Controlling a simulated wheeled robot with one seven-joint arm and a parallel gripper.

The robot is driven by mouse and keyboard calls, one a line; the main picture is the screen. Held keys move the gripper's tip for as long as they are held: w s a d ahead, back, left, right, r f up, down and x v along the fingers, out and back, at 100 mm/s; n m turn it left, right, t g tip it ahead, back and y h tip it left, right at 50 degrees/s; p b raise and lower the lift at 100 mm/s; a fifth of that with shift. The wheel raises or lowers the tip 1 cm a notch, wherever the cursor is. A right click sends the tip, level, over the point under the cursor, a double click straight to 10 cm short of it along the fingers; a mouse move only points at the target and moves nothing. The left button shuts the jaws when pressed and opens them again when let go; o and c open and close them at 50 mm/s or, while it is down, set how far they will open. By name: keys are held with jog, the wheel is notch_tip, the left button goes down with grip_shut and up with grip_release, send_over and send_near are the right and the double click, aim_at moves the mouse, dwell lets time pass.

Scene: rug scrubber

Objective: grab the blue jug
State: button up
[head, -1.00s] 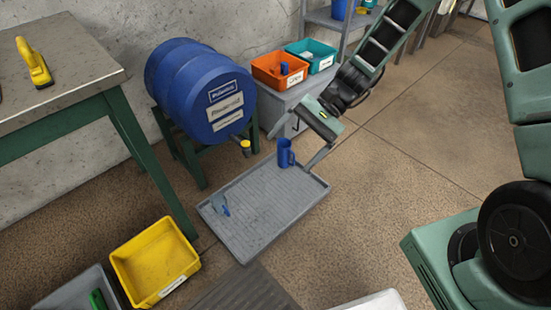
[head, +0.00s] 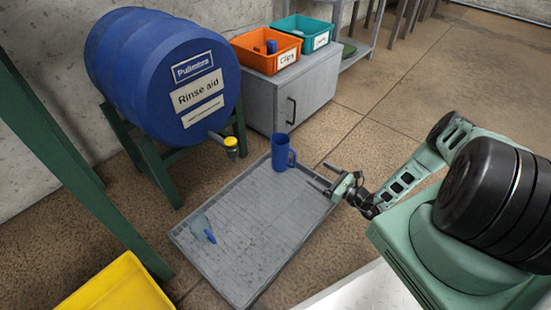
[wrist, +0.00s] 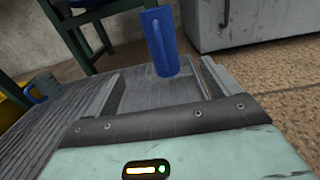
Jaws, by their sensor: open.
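The blue jug (head: 281,153) stands upright on the far right part of the grey ribbed tray (head: 245,277), its handle on the right in the head view. My gripper (head: 319,176) is low over the tray's right edge, to the right of the jug and a little nearer the camera, with its fingers pointing toward the jug. In the wrist view the jug (wrist: 160,42) is ahead, between and beyond the two open fingers (wrist: 158,80). The gripper is open and empty, and a gap shows between it and the jug.
A blue rinse aid drum (head: 165,75) with a yellow-capped tap (head: 231,147) stands on a green frame behind the tray. A grey cabinet (head: 262,100) carries orange (head: 266,49) and teal (head: 306,33) bins. A yellow bin (head: 118,290) sits front left.

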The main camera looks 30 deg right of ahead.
aim_at(287, 156)
jog(key=shift+w+f, duration=0.35)
jog(key=b+x, duration=0.5)
jog(key=x, duration=0.6)
jog(key=shift+w+a+r, duration=0.1)
jog(key=shift+w+a, duration=0.05)
jog(key=shift+w, duration=0.15)
jog(key=b+x, duration=0.2)
jog(key=x, duration=0.1)
jog(key=b+x, duration=0.1)
jog(key=b, duration=0.1)
jog(key=shift+w+a+f, duration=0.2)
jog(key=shift+w+f, duration=0.05)
jog(key=shift+f, duration=0.1)
jog(key=shift+w+a+r, duration=0.1)
jog(key=shift+w+r, duration=0.05)
jog(key=shift+w, duration=0.1)
jog(key=shift+c, duration=0.3)
jog(key=c, duration=1)
